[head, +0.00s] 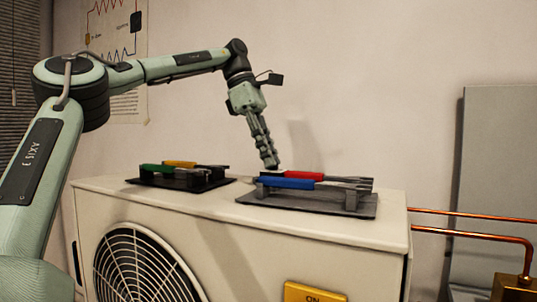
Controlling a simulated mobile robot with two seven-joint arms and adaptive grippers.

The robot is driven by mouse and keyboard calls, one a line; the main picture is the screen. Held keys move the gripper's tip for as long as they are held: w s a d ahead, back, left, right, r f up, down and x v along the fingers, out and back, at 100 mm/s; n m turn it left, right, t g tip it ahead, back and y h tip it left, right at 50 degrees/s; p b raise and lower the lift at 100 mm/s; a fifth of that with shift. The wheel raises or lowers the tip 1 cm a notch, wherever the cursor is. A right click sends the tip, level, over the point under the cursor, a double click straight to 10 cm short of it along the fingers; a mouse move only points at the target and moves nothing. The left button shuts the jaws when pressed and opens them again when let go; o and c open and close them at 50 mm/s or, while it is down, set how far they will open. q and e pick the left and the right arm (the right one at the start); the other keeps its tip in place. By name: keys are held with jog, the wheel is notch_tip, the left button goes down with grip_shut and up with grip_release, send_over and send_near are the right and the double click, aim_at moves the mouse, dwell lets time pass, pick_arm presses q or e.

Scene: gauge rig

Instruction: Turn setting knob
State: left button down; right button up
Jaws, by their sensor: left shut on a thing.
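My left gripper (270,160) points down over the white unit (220,220), just behind the red-handled tool (290,176). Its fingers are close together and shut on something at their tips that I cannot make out. No setting knob shows clearly; the fingers and the tools in front hide the spot at the fingertips. My right gripper is not in view.
The right black tray (340,207) holds the red-handled tool and a blue-handled tool (286,184). The left tray (180,184) holds green- and yellow-handled tools. Copper pipes (470,216) run right. A fan grille (140,265) fills the unit's left front.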

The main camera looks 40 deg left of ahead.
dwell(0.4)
pick_arm(q)
jog(key=c, duration=1.4)
grip_release()
jog(key=shift+c, duration=0.2)
jog(key=v, duration=0.7)
jog(key=shift+r, duration=0.25)
jog(key=shift+a+f, duration=0.1)
